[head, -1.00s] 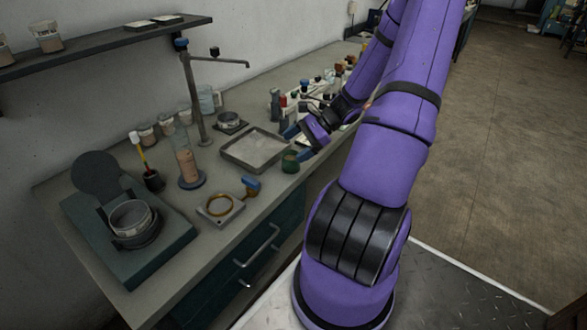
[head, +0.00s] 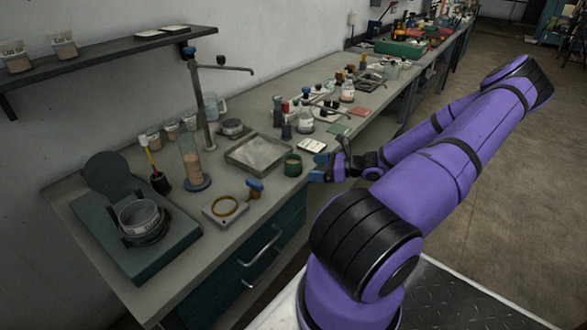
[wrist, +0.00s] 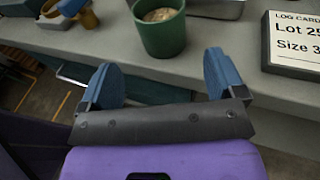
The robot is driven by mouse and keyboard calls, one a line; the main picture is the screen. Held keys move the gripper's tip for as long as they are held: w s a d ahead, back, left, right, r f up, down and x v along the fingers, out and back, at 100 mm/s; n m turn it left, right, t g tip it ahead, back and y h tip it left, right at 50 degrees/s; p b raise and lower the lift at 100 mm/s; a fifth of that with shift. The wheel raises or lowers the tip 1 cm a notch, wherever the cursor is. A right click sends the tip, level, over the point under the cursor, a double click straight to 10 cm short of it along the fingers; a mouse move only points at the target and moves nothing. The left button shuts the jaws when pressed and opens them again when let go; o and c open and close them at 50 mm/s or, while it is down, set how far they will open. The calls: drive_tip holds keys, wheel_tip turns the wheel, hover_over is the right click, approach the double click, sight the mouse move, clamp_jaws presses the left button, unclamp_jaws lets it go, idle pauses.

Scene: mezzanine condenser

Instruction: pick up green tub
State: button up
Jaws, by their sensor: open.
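The green tub (head: 293,165) stands upright near the bench's front edge, just right of a shallow metal tray. In the wrist view the tub (wrist: 160,38) holds something pale and lumpy and lies ahead of the blue fingertips, between their lines. My gripper (head: 319,168) is just right of the tub in the head view, at the bench edge. In the wrist view my gripper (wrist: 165,78) is open and empty, with a gap between its fingers and the tub.
The metal tray (head: 231,155) sits left of the tub. A log card (wrist: 290,42) stands to the right. A blue-handled item (head: 255,187) lies front left, near a plate with a yellow ring (head: 227,208). Bottles (head: 306,121) crowd behind.

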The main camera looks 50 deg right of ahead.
sight(298, 167)
drive_tip(key=shift+x, duration=3.4)
drive_tip(key=shift+w+d, duration=0.1)
drive_tip(key=shift+d, duration=0.05)
drive_tip(key=c, duration=1)
